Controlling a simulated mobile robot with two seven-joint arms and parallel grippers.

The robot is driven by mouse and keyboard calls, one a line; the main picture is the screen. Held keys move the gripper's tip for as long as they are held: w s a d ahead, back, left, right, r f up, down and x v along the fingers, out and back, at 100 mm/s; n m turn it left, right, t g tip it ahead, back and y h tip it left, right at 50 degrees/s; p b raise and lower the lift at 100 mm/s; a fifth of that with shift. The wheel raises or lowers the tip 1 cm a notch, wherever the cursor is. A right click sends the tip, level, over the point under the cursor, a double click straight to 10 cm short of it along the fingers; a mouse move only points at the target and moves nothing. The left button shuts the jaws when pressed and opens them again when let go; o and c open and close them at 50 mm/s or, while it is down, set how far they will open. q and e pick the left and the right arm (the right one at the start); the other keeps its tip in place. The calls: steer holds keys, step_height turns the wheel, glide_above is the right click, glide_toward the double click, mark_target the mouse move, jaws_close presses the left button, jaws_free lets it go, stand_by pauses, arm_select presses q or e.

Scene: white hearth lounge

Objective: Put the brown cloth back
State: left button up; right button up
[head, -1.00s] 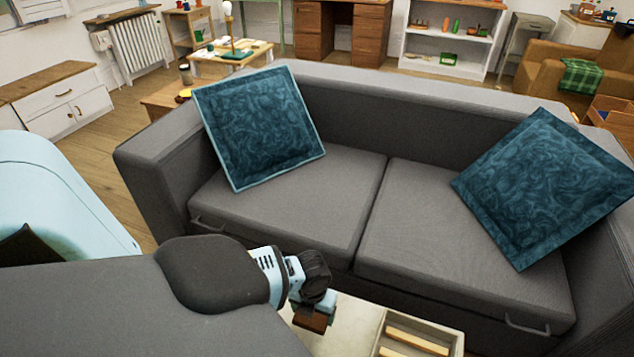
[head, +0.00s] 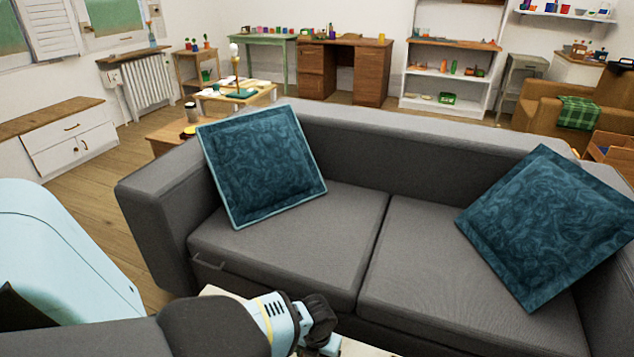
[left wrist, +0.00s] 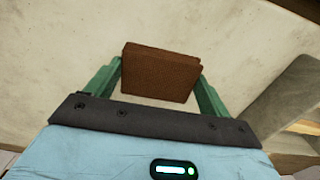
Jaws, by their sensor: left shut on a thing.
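The brown cloth (left wrist: 160,73) is a small folded block between the green fingers of my left gripper (left wrist: 158,80) in the left wrist view. The gripper is shut on it, above a pale, worn surface (left wrist: 60,50). In the head view my left gripper (head: 318,345) is at the bottom edge, in front of the grey sofa (head: 290,250). The cloth is out of sight there. My right gripper is in neither view.
Two blue patterned cushions (head: 262,165) (head: 550,225) lean on the sofa. Side tables, a desk (head: 372,75) and white shelves (head: 450,90) stand behind it. A green plaid cloth (head: 578,113) hangs on a brown armchair (head: 545,95). Wood floor shows left of the sofa.

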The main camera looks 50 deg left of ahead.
arm_select(q)
steer(key=shift+f, duration=0.15)
steer(key=o, duration=0.9)
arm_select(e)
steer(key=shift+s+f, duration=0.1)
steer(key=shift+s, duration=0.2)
arm_select(q)
steer(key=shift+r, duration=0.3)
step_height(320, 180, up, 12)
steer(key=p, duration=0.3)
steer(key=shift+f, duration=0.1)
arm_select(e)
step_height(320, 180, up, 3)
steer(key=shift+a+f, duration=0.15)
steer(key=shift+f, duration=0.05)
